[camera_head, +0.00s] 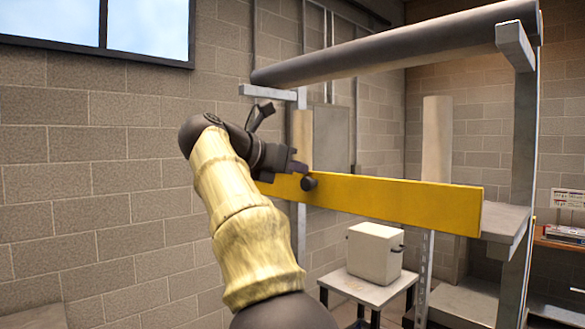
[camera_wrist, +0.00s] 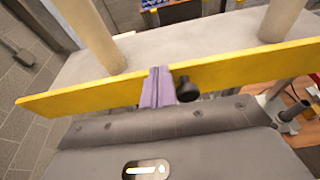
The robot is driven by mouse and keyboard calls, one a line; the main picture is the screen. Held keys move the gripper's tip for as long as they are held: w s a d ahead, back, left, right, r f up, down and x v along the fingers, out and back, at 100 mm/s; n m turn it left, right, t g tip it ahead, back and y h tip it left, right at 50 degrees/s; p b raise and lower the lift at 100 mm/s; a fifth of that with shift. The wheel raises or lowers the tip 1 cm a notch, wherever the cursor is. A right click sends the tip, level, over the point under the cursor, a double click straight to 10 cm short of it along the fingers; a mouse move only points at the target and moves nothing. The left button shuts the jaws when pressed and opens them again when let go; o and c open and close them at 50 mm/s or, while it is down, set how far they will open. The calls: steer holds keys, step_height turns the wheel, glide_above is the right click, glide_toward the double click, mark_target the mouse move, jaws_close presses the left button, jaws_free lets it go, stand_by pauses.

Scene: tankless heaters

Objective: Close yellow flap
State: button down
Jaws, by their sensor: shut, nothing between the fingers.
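The yellow flap (camera_head: 400,199) is a long flat board running across the front of a metal rack, with its broad face towards the head camera. A round black knob (camera_head: 309,184) sits on it near its left part. My gripper (camera_head: 296,168) is at the flap's left part, right beside the knob. In the wrist view the flap (camera_wrist: 245,69) crosses the picture, and my shut fingers (camera_wrist: 158,75) overlap it just left of the knob (camera_wrist: 188,88). Nothing is between the fingers. Whether they touch the flap or knob, I cannot tell.
A thick dark roller (camera_head: 400,54) spans the top of the rack above my arm. A grey post (camera_head: 525,150) stands at the right. A pale box (camera_head: 375,254) rests on a small table below the flap. A brick wall (camera_head: 90,190) is at the left.

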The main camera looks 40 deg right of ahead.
steer(key=shift+a, duration=0.15)
stand_by(0.4)
steer(key=s+a+r+p, duration=0.1)
steer(key=a+r+p, duration=0.2)
steer(key=a+r, duration=0.4)
steer(key=a, duration=0.3)
steer(key=shift+s+a+p, duration=0.3)
steer(key=shift+a+p, duration=0.05)
steer(key=shift+p, duration=0.05)
